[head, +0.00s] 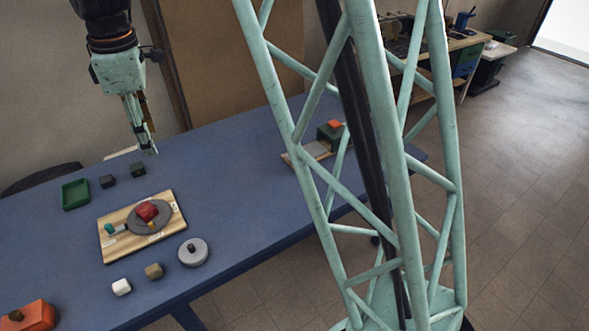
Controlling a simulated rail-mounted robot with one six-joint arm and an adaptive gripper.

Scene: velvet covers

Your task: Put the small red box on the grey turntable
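A red box (147,210) appears to sit on the grey turntable (134,224), a round disc on a wooden board (110,245) on the blue table. A small yellow piece (152,224) shows at the box's front edge. My gripper (149,152) points down over the back of the table, behind and above the board, apart from the box. I see it nearly edge-on, so its finger gap is unclear. No object shows at its tips.
A green tray (75,195) and dark blocks (108,181) lie behind the board. A round grey piece with a knob (193,252), a white block (121,287) and an olive block (154,271) lie in front. An orange-red box (28,316) stands front left.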

